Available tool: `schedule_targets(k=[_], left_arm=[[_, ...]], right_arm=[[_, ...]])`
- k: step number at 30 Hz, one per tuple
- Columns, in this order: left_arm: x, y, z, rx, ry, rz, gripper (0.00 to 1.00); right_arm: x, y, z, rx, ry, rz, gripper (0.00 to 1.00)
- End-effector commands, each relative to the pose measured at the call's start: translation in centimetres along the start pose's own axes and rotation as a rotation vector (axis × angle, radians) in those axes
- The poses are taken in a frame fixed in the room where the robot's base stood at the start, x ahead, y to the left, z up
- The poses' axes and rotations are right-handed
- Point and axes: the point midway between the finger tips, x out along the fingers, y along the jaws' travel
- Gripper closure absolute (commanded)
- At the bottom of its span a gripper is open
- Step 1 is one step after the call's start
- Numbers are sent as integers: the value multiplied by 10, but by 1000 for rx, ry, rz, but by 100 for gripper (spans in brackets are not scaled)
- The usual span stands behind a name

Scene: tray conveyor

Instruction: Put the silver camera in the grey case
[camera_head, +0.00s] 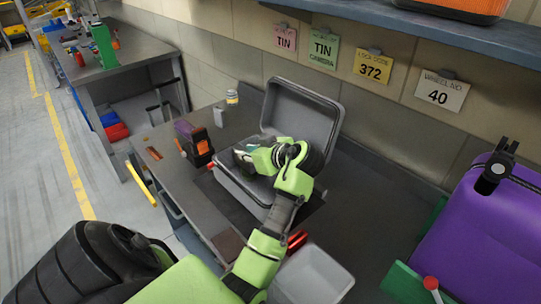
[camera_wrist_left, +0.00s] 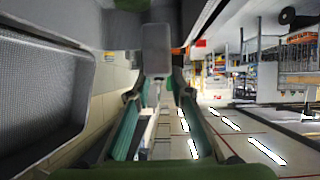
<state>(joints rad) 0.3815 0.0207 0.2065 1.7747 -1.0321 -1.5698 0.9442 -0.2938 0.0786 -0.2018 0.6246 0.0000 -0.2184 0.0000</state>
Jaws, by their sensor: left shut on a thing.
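The grey case (camera_head: 239,200) stands open on the workbench, its lid (camera_head: 304,108) raised against the wall side. My left gripper (camera_head: 246,152) is over the left part of the case opening, and my arm crosses in front of the case. The gripper is shut on a small grey block, which I take to be the silver camera (camera_wrist_left: 157,50), between the fingertips in the left wrist view. In the head view the held thing is mostly hidden. The case also shows at the left of the wrist view (camera_wrist_left: 85,95). My right gripper is not in view.
A black and orange item (camera_head: 200,146) stands left of the case. A small grey box (camera_head: 219,117) and a white jar (camera_head: 232,97) are behind it. A grey bin (camera_head: 312,277) is at the front, a purple suitcase (camera_head: 465,225) at the right. The bench right of the case looks clear.

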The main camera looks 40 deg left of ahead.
Motion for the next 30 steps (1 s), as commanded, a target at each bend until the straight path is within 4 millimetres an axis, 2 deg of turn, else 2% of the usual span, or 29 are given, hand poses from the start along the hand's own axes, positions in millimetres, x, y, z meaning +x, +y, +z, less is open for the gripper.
schedule_targets(k=[3,6,10,17,24,30], left_arm=[[-13,18,23,7,0,-1,100],[-13,27,47,6,1,-1,100],[-14,36,70,3,1,0,100],[-15,44,89,2,2,0,100],[-1,43,113,1,3,1,100],[0,43,116,-1,2,1,100]], right_arm=[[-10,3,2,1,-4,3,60],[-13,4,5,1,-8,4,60],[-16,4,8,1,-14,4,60],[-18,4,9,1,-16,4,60],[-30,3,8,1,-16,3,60],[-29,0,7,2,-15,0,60]])
